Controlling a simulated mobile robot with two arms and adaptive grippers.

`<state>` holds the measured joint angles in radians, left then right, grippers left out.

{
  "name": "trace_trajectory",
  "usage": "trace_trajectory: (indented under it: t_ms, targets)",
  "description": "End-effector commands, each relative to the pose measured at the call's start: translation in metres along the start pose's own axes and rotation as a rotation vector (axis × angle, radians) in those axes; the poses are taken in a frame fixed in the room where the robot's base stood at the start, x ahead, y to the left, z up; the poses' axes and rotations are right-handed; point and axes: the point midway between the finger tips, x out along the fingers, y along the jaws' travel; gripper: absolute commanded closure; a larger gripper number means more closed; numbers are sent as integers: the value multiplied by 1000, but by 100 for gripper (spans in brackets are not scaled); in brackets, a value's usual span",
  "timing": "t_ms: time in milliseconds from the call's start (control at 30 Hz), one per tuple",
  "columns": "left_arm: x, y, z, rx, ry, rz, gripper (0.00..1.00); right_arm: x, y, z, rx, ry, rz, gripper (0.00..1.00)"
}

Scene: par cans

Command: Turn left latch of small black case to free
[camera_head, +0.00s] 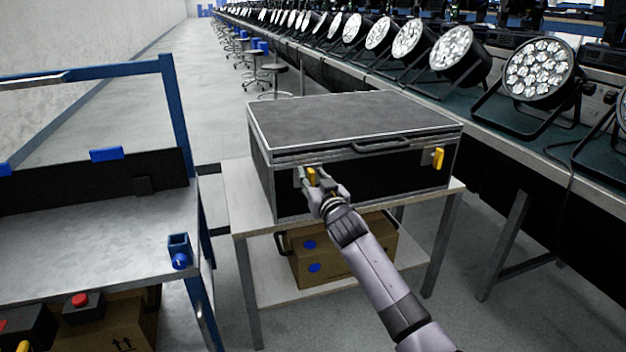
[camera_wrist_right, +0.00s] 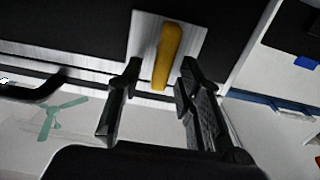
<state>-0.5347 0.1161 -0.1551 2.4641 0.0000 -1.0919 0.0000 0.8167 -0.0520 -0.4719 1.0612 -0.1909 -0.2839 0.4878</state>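The small black case (camera_head: 355,120) with silver edges stands shut on a small table. Its left yellow latch (camera_head: 312,176) is partly hidden by my right gripper (camera_head: 309,180) in the head view. The right yellow latch (camera_head: 438,158) stands about upright. In the right wrist view the left latch (camera_wrist_right: 168,55) sits slightly tilted on a pale metal plate (camera_wrist_right: 190,35). My right gripper (camera_wrist_right: 160,78) is open there, one finger on each side of the latch's near end, with visible gaps. I cannot tell any contact. My left gripper is not in view.
The case handle (camera_head: 381,146) lies between the latches. The table (camera_head: 243,205) has a lower shelf with a cardboard box (camera_head: 375,250). A blue-framed cart (camera_head: 100,215) stands at left. A long bench (camera_head: 530,150) with several par cans runs along the right.

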Motion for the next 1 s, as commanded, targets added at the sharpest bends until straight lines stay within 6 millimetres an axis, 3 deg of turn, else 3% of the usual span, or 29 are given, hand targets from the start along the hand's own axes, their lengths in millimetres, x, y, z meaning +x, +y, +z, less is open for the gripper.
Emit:
trace_trajectory:
  t_ms: [267,733,1000]
  targets:
    - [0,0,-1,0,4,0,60,0,0,0,0,0,0,68]
    - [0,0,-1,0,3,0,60,0,0,0,0,0,0,99]
    - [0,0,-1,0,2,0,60,0,0,0,0,0,0,100]
